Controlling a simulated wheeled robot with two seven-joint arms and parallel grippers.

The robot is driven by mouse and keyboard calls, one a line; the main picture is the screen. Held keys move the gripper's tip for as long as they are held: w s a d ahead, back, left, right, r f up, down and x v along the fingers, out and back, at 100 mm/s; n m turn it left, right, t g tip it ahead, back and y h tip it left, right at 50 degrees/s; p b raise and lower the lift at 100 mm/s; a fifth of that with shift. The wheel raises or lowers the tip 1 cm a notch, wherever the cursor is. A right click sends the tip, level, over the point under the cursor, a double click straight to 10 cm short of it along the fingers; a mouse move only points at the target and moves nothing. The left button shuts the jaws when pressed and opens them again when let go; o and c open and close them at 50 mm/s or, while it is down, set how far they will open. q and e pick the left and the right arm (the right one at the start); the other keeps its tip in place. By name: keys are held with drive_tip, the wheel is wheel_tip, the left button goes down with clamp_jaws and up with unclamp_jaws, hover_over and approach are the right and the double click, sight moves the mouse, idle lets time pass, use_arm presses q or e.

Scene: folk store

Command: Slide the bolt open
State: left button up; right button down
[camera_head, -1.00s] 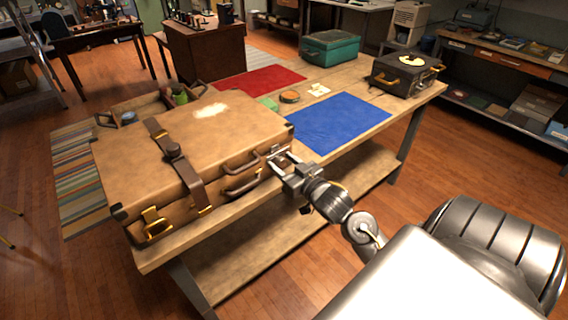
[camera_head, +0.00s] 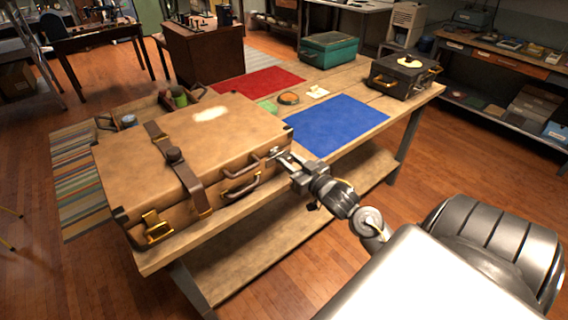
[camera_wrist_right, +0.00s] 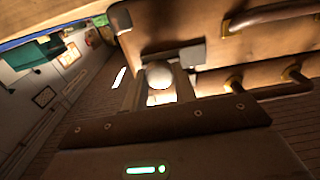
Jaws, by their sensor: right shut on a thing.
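A large tan suitcase (camera_head: 120,165) lies on the wooden workbench, with a dark strap and buckle over its lid. The bolt is a small metal fitting (camera_head: 273,152) at the right end of its front side. In the right wrist view the bolt's pale round knob (camera_wrist_right: 159,75) sits between my fingers, with a grey metal plate (camera_wrist_right: 190,56) behind it. My right gripper (camera_head: 284,160) reaches the bolt from the right and is shut on the knob. The fingers partly hide the bolt, so I cannot tell how far it is slid. My left gripper is not in view.
Two brown handles (camera_head: 240,186) stick out from the suitcase front beside the bolt. A brass latch (camera_head: 155,226) is at the left. A blue mat (camera_head: 335,122), a black case (camera_head: 405,74) and a green box (camera_head: 328,47) are on the bench behind.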

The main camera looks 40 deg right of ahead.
drive_tip(key=shift+d, duration=0.25)
drive_tip(key=c, duration=1.5)
unclamp_jaws()
drive_tip(key=o, duration=0.4)
drive_tip(key=shift+d, duration=0.1)
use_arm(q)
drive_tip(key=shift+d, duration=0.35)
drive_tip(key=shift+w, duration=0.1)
use_arm(e)
drive_tip(key=shift+s, duration=0.1)
drive_tip(key=shift+s, duration=0.25)
use_arm(q)
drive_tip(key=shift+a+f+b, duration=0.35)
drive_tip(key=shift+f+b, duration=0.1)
drive_tip(key=shift+b, duration=0.2)
use_arm(e)
drive_tip(key=shift+s, duration=5.1)
